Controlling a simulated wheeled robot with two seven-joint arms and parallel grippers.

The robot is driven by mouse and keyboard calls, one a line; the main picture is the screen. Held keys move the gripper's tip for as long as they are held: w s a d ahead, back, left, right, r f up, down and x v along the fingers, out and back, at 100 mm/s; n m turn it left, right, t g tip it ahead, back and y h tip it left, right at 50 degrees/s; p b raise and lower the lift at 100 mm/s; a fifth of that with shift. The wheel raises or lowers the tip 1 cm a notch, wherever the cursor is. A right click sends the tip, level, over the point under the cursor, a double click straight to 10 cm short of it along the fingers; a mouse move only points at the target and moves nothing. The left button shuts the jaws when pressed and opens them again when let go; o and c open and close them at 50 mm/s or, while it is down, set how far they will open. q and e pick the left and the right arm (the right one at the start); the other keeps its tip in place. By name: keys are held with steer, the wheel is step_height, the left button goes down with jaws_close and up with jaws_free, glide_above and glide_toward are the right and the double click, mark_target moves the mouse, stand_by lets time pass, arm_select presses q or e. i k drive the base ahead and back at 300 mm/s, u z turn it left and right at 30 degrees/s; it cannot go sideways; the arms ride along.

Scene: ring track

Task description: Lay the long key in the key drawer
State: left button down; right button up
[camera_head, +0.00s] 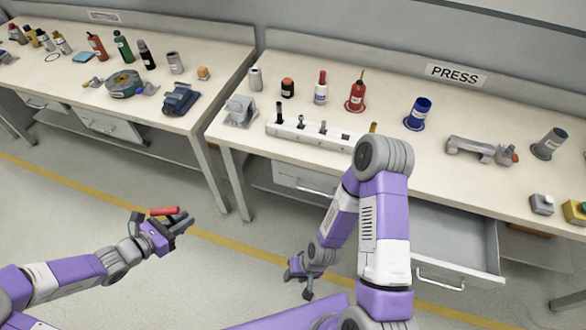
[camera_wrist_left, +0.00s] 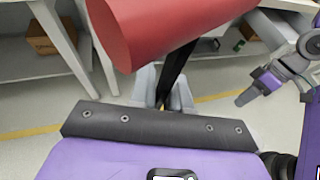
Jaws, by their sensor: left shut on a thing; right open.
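My left gripper (camera_head: 180,225) is shut on a red-handled tool (camera_head: 163,211) low over the floor, in front of the benches. In the left wrist view the tool (camera_wrist_left: 150,30) has a thick red handle and a dark shaft running down between the fingers. It is probably the long key, but its far end is hidden. An open, empty-looking grey drawer (camera_head: 455,243) sticks out under the bench marked PRESS; its left part is behind my right arm. I cannot read a label on it. My right gripper (camera_head: 298,284) is open and empty, low in front of the bench.
The PRESS bench (camera_head: 470,190) carries a white slotted rack (camera_head: 315,134), bottles, a grey clamp-like part (camera_head: 478,149) and a cup (camera_head: 549,143). A closed drawer (camera_head: 305,180) sits left of the open one. Another bench (camera_head: 60,75) stands left. The floor between is clear.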

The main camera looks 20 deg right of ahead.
mark_target(438, 227)
steer(key=u, duration=1.95)
steer(key=k, duration=1.8)
steer(key=z, duration=2)
